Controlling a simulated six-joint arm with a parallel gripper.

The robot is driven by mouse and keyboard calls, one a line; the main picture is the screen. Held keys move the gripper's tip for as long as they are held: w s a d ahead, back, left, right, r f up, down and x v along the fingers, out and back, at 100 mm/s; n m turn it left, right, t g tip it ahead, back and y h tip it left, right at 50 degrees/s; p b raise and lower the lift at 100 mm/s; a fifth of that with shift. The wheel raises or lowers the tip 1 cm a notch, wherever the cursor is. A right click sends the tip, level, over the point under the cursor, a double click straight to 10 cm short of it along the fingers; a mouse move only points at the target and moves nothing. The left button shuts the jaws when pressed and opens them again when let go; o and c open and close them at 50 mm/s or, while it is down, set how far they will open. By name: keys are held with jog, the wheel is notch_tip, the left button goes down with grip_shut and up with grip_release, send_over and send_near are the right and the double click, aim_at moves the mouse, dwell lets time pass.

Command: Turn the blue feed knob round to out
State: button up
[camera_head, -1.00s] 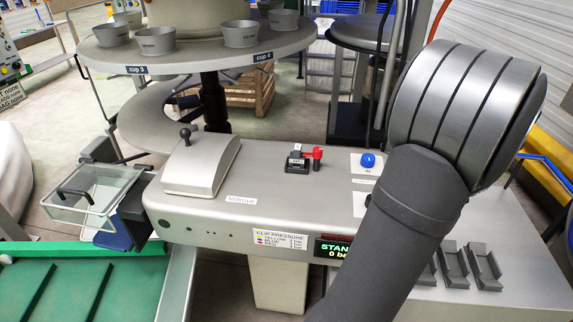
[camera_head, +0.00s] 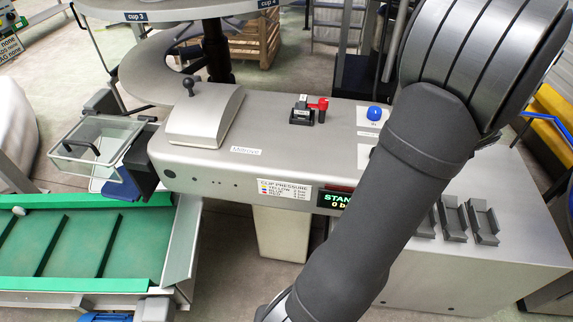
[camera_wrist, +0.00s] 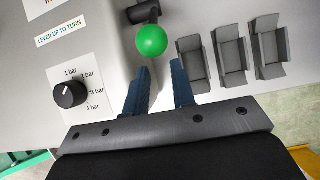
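The blue feed knob (camera_head: 375,113) stands on a white label plate on top of the grey machine, in the head view. A small label beside it appears to read IN. It does not show in the wrist view. My gripper (camera_wrist: 161,82) is in the wrist view, with two blue fingers apart and nothing between them. Its fingers point toward a green ball (camera_wrist: 152,41) on a dark lever, which lies just beyond the tips. In the head view my gripper is out of sight and my arm covers the area right of the blue knob.
A black pressure dial (camera_wrist: 69,94) sits left of my fingers, below a LEVER UP TO TURN label (camera_wrist: 61,30). Several dark trays (camera_wrist: 232,55) stand to the right. A red lever (camera_head: 318,104) is left of the blue knob. The cover with a black knob (camera_head: 205,117) is farther left.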

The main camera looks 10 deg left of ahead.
jog(key=o, duration=0.7)
jog(key=shift+w+a+r, duration=0.1)
jog(key=shift+w+r, duration=0.05)
jog(key=shift+r, duration=0.2)
jog(key=shift+o, duration=0.5)
jog(key=w+a+r+n+y, duration=0.1)
jog(key=w+a+r+n, duration=0.1)
jog(key=r, duration=0.4)
jog(key=shift+w+a+y, duration=0.3)
jog(key=shift+w+a, duration=0.45)
jog(key=shift+w, duration=0.25)
notch_tip(320, 180, up, 9)
jog(key=n+g+h, duration=0.2)
jog(key=n+g, duration=0.3)
jog(key=n, duration=0.6)
send_over(375, 109)
jog(key=s, duration=0.1)
jog(key=f, duration=1.6)
jog(key=shift+w+f, duration=0.35)
jog(key=shift+f, duration=0.05)
jog(key=shift+c, duration=0.2)
jog(key=c, duration=0.9)
